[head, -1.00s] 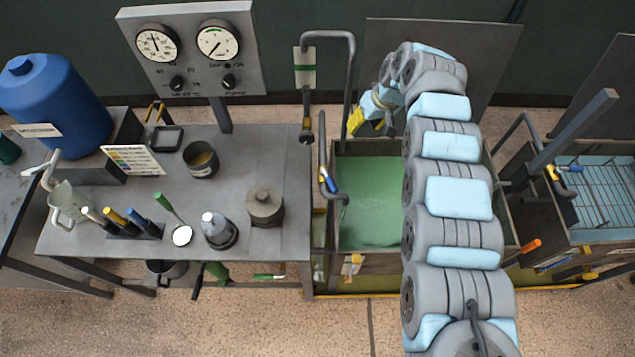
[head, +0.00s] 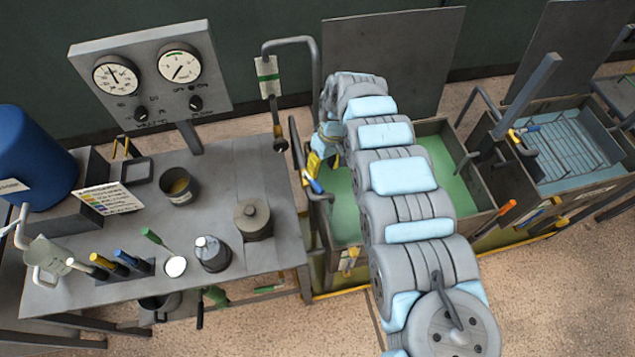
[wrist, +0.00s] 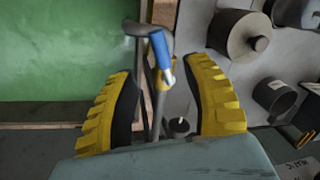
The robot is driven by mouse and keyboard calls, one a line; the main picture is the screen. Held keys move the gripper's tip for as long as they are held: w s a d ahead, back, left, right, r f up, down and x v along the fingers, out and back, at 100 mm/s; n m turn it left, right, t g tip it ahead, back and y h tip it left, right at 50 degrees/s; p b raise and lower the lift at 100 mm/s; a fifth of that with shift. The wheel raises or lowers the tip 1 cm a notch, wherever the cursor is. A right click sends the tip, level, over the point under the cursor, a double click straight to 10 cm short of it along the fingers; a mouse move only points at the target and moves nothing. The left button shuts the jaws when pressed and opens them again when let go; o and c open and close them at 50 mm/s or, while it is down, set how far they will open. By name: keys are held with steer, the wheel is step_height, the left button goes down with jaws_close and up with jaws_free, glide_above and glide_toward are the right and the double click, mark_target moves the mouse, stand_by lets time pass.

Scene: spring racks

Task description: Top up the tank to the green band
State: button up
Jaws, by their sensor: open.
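The tank (head: 466,209) is an open box of green liquid right of the bench, partly hidden by my arm. A lever valve with a blue handle (head: 313,184) stands on a pipe at its left rim. My gripper (head: 314,163), with yellow fingers, is right at this handle. In the wrist view my gripper (wrist: 163,72) is open, and the blue handle (wrist: 161,50) shows between its fingers; I cannot tell whether they touch it. A white plate with a green band (head: 266,76) hangs by the bent pipe behind. The liquid's level against any mark is not readable.
The bench (head: 110,240) holds a lidded pot (head: 253,220), a bottle (head: 212,253), a cup (head: 178,187) and several coloured-handled tools. A gauge panel (head: 150,75) stands behind it. A second tank with a wire rack (head: 570,150) is at the right.

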mark_target(318, 185)
steer(key=shift+s+a+f+p, duration=0.15)
steer(key=shift+a+f, duration=0.1)
steer(key=shift+f, duration=1.1)
steer(key=shift+s+a+f+p, duration=0.1)
steer(key=shift+a+f, duration=0.1)
steer(key=shift+f, duration=1.2)
steer(key=shift+s+a+f+p, duration=0.15)
steer(key=shift+a+f, duration=0.1)
steer(key=shift+f, duration=1.1)
jaws_close()
